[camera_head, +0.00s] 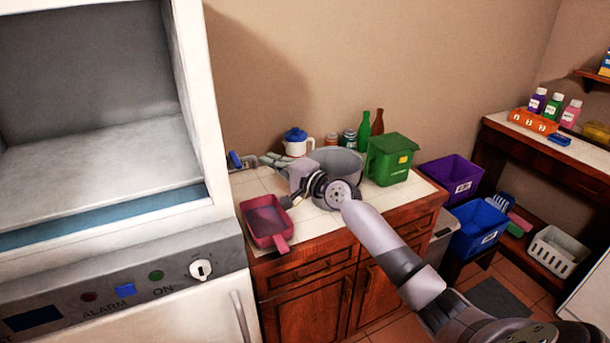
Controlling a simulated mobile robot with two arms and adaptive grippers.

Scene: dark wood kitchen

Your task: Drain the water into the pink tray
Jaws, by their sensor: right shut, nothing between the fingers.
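The pink tray (270,241) sits on the white-tiled counter at its left front, with its handle toward the front edge. Its inside looks darker, but I cannot tell whether there is water in it. A large grey round pot (345,160) stands behind my wrist, partly hidden. My left gripper is out of view.
A white pot with a blue lid (296,142), small jars (348,139), bottles (363,130) and a green bin (390,160) stand at the back. A white machine (110,270) closes off the left. Purple (452,178) and blue (478,228) crates stand right.

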